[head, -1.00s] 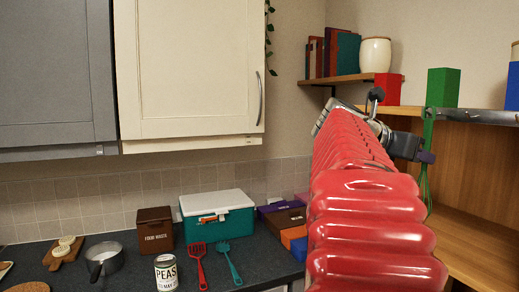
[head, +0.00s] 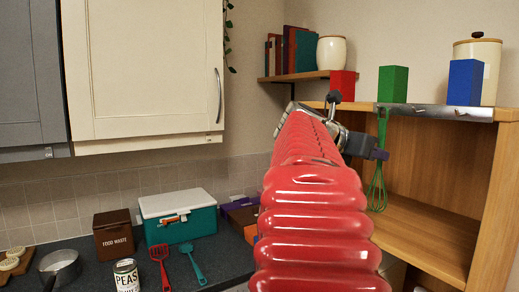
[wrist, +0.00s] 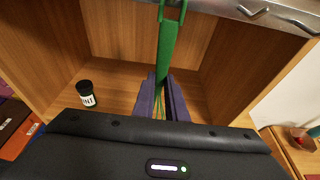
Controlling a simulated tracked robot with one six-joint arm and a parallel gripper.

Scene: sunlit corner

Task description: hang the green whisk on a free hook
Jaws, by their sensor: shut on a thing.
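The green whisk (head: 377,187) hangs upright with its wires down in the head view. My gripper (head: 380,154), with purple fingertips, is shut on it. In the wrist view the fingertips (wrist: 163,100) close around the lower part of the green handle (wrist: 167,50). The metal hook rail (head: 430,112) runs along the shelf's front edge. The loop at the handle's top is at the rail's left part; I cannot tell whether it is on a hook. Bare hooks (wrist: 256,13) show to the right of the whisk in the wrist view.
Red (head: 342,86), green (head: 393,84) and blue (head: 465,82) blocks stand above the rail. The wooden cubby (head: 435,160) below is mostly open, with a dark labelled jar (wrist: 87,94) inside at left. A cream cupboard (head: 145,65) hangs at left.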

